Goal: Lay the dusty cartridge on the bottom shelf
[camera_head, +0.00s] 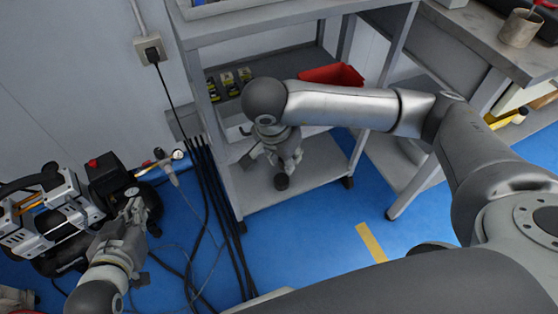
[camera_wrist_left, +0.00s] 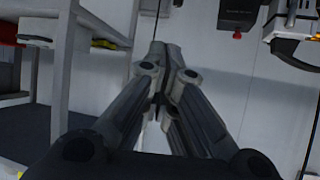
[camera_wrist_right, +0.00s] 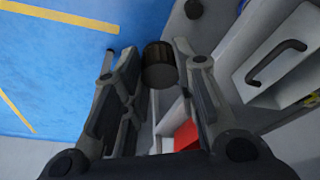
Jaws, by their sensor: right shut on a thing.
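The dark cylindrical cartridge (camera_wrist_right: 160,66) is between the fingers of my right gripper (camera_wrist_right: 146,62), which is shut on it. In the head view the cartridge (camera_head: 281,182) shows as a dark round end below the right gripper (camera_head: 284,168), over the bottom shelf (camera_head: 325,160) of the grey cart. I cannot tell whether it touches the shelf. My left gripper (camera_wrist_left: 163,50) is shut and empty, its fingers together. In the head view the left gripper (camera_head: 132,205) is left of the cart, close to the compressor.
The cart's middle shelf holds yellow-and-black boxes (camera_head: 228,83) and a red bin (camera_head: 333,75). Black cables (camera_head: 212,190) hang along the cart's left side. A compressor (camera_head: 45,215) stands at left and a workbench (camera_head: 490,45) at right.

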